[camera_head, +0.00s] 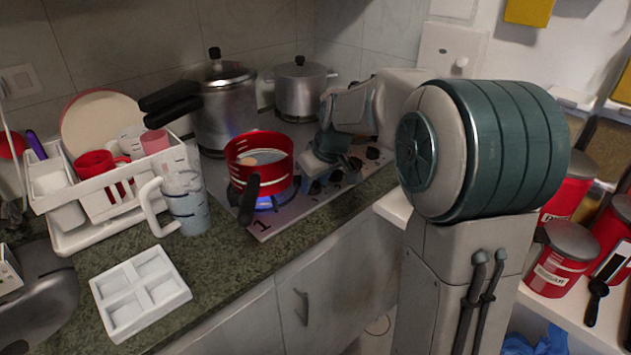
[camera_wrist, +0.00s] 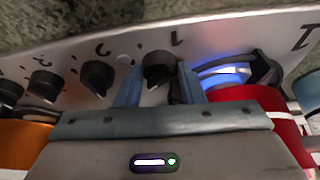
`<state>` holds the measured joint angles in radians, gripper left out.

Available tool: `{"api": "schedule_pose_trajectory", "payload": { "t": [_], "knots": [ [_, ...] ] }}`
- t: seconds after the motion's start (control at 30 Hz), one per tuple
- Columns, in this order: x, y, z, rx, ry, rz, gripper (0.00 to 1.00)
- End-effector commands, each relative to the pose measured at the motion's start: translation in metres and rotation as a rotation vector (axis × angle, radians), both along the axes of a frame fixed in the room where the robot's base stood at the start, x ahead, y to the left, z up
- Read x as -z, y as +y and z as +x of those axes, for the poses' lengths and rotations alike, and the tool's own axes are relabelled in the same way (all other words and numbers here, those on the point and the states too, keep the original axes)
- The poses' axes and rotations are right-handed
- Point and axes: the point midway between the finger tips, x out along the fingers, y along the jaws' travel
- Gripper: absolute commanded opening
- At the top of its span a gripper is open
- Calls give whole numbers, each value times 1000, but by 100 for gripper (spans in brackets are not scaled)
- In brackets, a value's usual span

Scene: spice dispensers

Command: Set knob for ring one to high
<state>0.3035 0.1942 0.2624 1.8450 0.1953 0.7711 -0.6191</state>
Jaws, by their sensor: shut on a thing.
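The ring one knob (camera_wrist: 158,66) is black, on the stove's metal panel beside a printed 1 in the wrist view. My gripper (camera_wrist: 159,78) has one finger on each side of it and is shut on it. The knob's front part shows between the fingers; the exact setting is hard to read. A blue flame (camera_wrist: 224,74) burns at ring one, and the flame (camera_head: 264,204) also shows under the red pan (camera_head: 259,165) in the head view. There my gripper (camera_head: 316,165) reaches down to the knob row beside the pan, and it hides the gripped knob.
The ring two knob (camera_wrist: 97,77) sits close left of my fingers, with more knobs beyond. The red pan's black handle (camera_head: 249,198) points forward. Two metal pots (camera_head: 224,108) stand behind. A jug (camera_head: 186,200), dish rack (camera_head: 110,195) and white tray (camera_head: 140,292) stand left.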

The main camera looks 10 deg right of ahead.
Motion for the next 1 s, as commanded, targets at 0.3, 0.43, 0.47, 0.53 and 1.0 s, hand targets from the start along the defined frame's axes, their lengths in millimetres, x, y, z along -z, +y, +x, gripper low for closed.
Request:
{"api": "schedule_pose_trajectory", "payload": {
  "t": [0.3, 0.43, 0.47, 0.53, 1.0],
  "knots": [
    [0, -1, 0, 12, -1, -1, 12],
    [0, -1, 0, 12, -1, -1, 12],
    [0, -1, 0, 12, -1, -1, 12],
    [0, -1, 0, 12, -1, -1, 55],
    [-16, -3, -5, 12, -4, -1, 57]
  ]
}}
